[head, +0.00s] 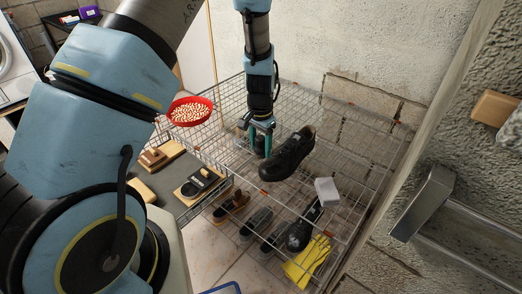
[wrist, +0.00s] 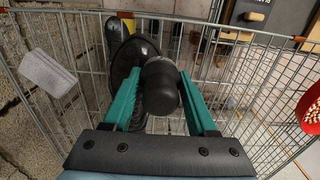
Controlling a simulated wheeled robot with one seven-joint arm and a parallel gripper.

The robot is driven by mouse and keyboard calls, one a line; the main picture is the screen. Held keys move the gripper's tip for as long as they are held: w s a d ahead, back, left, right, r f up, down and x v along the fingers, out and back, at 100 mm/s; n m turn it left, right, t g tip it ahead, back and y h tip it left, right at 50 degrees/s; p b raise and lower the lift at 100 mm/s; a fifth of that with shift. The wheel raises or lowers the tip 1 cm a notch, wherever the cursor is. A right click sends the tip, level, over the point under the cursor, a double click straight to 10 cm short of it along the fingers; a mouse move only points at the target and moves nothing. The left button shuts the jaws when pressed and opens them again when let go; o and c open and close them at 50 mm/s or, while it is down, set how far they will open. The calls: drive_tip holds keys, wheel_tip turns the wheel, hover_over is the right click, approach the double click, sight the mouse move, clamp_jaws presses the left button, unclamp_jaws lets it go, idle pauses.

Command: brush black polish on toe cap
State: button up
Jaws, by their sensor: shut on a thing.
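A black leather shoe (head: 287,156) rests on the wire rack, toe cap toward the lower left and opening toward the upper right. My gripper (head: 262,138) points down just left of the shoe. In the wrist view my gripper (wrist: 160,75) has its teal fingers shut on a dark, round-ended thing (wrist: 160,88), perhaps the brush's handle. Its lower end is hidden. The shoe (wrist: 125,60) shows behind and left of it in that view, partly covered. I cannot tell whether the held thing touches the shoe, and no polish can be told apart on the black leather.
A pale grey block (head: 327,191) sits on the wire rack (head: 345,135), right of the shoe. A red bowl of small pieces (head: 190,111) is at the left. A dark shelf (head: 165,182) holds brushes. A wall stands behind.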

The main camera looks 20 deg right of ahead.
sight(261, 137)
drive_tip(key=shift+r+p, duration=1.45)
drive_tip(key=shift+r, duration=1.05)
